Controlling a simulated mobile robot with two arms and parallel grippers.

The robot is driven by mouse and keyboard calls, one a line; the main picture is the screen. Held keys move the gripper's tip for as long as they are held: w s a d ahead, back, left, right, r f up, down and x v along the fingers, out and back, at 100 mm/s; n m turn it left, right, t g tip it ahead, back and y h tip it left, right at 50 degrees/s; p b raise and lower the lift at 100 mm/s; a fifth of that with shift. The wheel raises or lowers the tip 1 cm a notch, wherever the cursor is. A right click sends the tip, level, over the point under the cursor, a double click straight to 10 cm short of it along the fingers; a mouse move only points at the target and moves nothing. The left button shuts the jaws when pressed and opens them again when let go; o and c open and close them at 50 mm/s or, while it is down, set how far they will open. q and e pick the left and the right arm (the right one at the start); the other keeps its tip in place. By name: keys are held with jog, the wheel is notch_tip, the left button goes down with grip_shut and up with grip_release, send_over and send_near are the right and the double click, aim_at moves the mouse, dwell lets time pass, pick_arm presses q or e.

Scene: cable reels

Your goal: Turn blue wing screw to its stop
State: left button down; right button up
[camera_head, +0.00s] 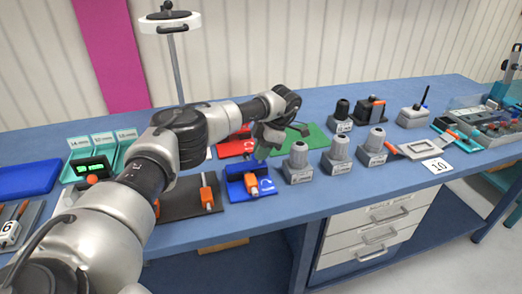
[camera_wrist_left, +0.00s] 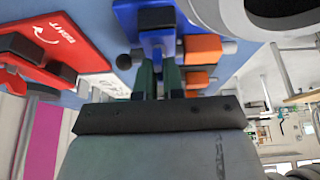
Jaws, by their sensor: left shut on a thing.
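The blue fixture (camera_head: 236,190) stands near the front edge of the bench, with an orange block (camera_head: 251,184) and a white curved arrow on it. My left gripper (camera_head: 262,152) points down at this fixture from above. In the left wrist view, the dark green fingers (camera_wrist_left: 158,80) are close together at the blue fixture (camera_wrist_left: 128,14). They are shut on the blue wing screw, which is mostly hidden between them. An orange block (camera_wrist_left: 204,48) sits beside the fingers there. My right gripper is not in view.
A red plate (camera_head: 232,149) and a green plate (camera_head: 312,137) lie behind the fixture. The bench's front edge is near.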

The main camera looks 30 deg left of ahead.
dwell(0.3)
pick_arm(q)
jog(key=c, duration=1.2)
grip_release()
jog(key=shift+c, duration=0.2)
jog(key=b+v, duration=0.1)
jog(key=v, duration=0.9)
jog(key=shift+w+r+b, duration=0.15)
jog(key=shift+r+b, duration=0.25)
jog(key=shift+f, duration=0.1)
